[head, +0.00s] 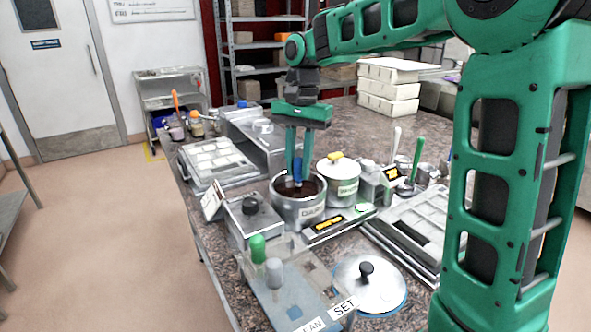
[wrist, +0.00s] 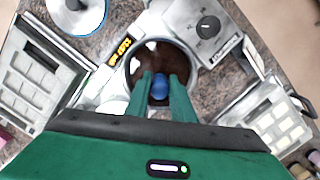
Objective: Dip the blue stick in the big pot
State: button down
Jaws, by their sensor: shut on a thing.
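The blue stick (head: 297,172) is upright between the fingers of my gripper (head: 295,180), which is shut on it. Its round blue end shows between the fingers in the wrist view (wrist: 159,90). The fingers reach down over the open pot (head: 299,214), a grey metal pot with a label and dark brown contents. In the wrist view the pot's dark inside (wrist: 157,62) surrounds the stick's end. The stick's lower end is hidden, so I cannot tell how deep it reaches.
A lidded pot (head: 338,187) with a yellow knob stands close right. A dial unit (head: 252,220) is close left. In front are a holder with green (head: 258,248) and grey (head: 274,271) pieces and a round lid (head: 385,295). Moulds (head: 215,160) lie on both sides.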

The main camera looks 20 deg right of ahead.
jog(key=shift+r, duration=2.85)
jog(key=shift+r, duration=0.1)
jog(key=shift+w+r, duration=0.1)
jog(key=shift+r, duration=1.75)
